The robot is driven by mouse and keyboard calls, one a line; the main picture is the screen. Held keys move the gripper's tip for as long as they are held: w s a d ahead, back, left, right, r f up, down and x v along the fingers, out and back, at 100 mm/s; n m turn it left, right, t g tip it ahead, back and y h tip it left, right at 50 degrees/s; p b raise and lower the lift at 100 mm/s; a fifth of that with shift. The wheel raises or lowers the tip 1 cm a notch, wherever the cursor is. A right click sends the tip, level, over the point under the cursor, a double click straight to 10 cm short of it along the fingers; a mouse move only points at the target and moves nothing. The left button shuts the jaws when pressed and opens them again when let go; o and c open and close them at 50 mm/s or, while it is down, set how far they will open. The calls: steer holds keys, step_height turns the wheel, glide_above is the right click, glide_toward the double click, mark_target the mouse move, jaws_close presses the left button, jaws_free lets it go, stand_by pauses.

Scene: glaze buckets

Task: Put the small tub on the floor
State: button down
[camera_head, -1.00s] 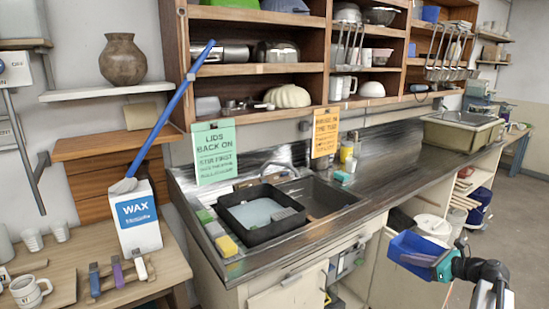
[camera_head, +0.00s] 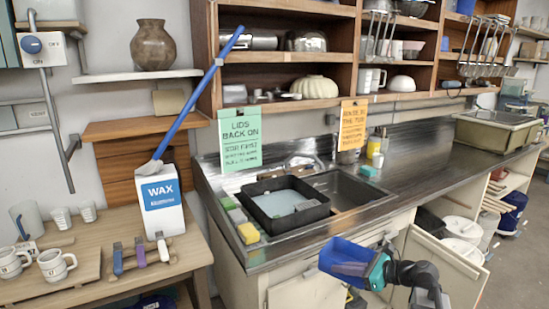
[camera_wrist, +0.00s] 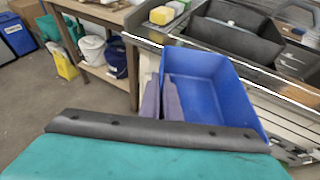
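A small open blue tub (camera_head: 345,256) is held in the air by my gripper (camera_head: 372,266), in front of the sink counter in the head view. In the wrist view the blue tub (camera_wrist: 212,92) is seen from above and looks empty. My gripper's two grey-purple fingers (camera_wrist: 162,98) are close together at the tub's left wall, one on each side of it, apparently pinching it. The tub is clear of the floor and slightly tilted. Its underside is hidden.
A black basin (camera_head: 272,204) with water sits on the metal sink counter (camera_head: 420,165). An open cabinet door (camera_head: 440,270) stands near my arm. A wooden table (camera_head: 175,245) with mugs is at the left. Bare floor (camera_head: 520,270) shows at the right.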

mark_target(331, 274)
steer(key=shift+n, duration=0.3)
steer(key=a, duration=0.1)
steer(key=s+a, duration=0.2)
steer(key=a, duration=0.1)
steer(key=shift+f, duration=0.35)
steer(key=shift+s+a+r, duration=0.1)
steer(key=shift+s+a, duration=0.15)
steer(key=shift+s, duration=0.35)
steer(key=shift+w+d, duration=0.1)
steer(key=shift+d, duration=0.05)
